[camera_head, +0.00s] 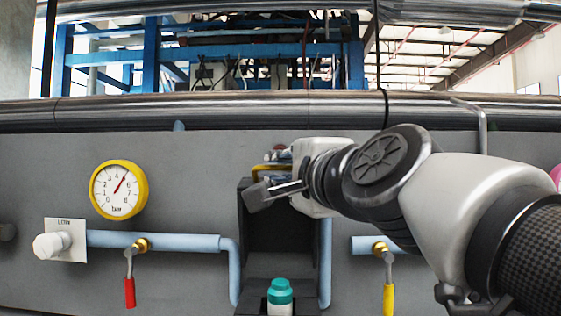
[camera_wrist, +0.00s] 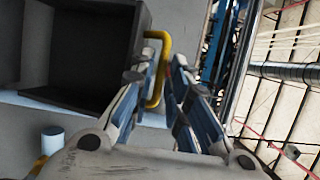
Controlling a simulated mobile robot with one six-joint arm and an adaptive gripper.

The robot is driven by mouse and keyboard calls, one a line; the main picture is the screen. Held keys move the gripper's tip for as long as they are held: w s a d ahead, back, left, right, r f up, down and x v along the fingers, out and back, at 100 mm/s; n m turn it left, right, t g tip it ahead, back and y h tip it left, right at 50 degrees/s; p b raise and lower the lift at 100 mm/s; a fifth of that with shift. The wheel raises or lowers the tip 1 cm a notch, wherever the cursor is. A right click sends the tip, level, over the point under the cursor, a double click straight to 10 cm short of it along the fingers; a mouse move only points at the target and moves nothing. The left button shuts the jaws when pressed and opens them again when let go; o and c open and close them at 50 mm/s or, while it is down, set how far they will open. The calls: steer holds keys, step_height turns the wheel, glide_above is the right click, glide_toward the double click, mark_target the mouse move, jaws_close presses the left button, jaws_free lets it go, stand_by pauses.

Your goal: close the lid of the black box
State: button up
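The black box (camera_head: 251,311) is low in the middle of the head view, in front of the grey panel. Its dark lid (camera_head: 280,235) stands raised, with its hollow inner side showing; it also shows in the wrist view (camera_wrist: 95,50) at upper left. A yellow handle (camera_wrist: 157,68) is at the lid's edge, and part of it shows in the head view (camera_head: 262,167). My gripper (camera_wrist: 160,78) is open, with its fingers on either side of the handle. Contact cannot be told. In the head view my gripper (camera_head: 272,185) is at the lid's top and partly hides it.
A bottle with a teal cap (camera_head: 280,291) stands at the box. Blue pipes (camera_head: 180,242), a red-handled valve (camera_head: 129,290), a yellow-handled valve (camera_head: 389,296) and a yellow gauge (camera_head: 118,190) flank it. A metal rail (camera_head: 230,110) runs above the panel.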

steer(key=shift+x, duration=1.15)
steer(key=shift+c, duration=0.3)
jaws_close()
